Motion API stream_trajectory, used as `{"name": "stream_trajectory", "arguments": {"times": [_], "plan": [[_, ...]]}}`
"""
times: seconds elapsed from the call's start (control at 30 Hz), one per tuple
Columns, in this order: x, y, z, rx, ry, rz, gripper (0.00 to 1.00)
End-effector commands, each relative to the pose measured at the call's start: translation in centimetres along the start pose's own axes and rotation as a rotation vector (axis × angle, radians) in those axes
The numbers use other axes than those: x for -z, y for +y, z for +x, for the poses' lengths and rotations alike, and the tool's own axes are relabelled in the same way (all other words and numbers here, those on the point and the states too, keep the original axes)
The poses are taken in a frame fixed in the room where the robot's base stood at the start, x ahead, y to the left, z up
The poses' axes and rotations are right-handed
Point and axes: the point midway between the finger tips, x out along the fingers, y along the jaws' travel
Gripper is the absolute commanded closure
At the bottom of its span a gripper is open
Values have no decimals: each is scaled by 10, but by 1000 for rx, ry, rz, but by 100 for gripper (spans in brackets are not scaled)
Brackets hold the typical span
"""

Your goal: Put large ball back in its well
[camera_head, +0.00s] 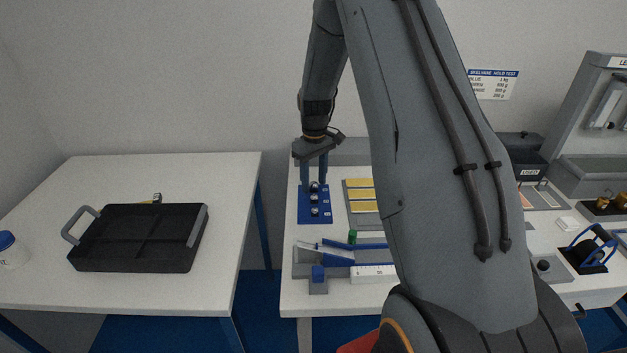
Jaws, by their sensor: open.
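A blue ball block (303,217) lies near the left end of the right-hand table. Several small round spots show in a column on it: a shiny ball (315,187) toward the back, another ball (314,199) in the middle and one (315,211) toward the front. My gripper (315,184) points down over the back of the block, its two fingers apart on either side of the back ball. I cannot tell whether the fingers touch it, or whether it is seated in a well.
A grey tray with yellow plates (360,194) stands right of the block. A blue and grey fixture (340,256) and a small green piece (352,236) are in front. A black handled tray (140,238) lies on the left table. My arm hides the table's middle.

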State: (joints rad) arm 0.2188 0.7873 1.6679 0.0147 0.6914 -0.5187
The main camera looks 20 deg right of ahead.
Motion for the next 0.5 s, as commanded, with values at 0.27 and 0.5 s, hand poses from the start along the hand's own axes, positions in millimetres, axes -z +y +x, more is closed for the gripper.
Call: {"name": "stream_trajectory", "arguments": {"times": [0.27,0.5], "plan": [[1,1,-23,-2,3,0,56],[1,1,-60,-1,2,0,56]]}}
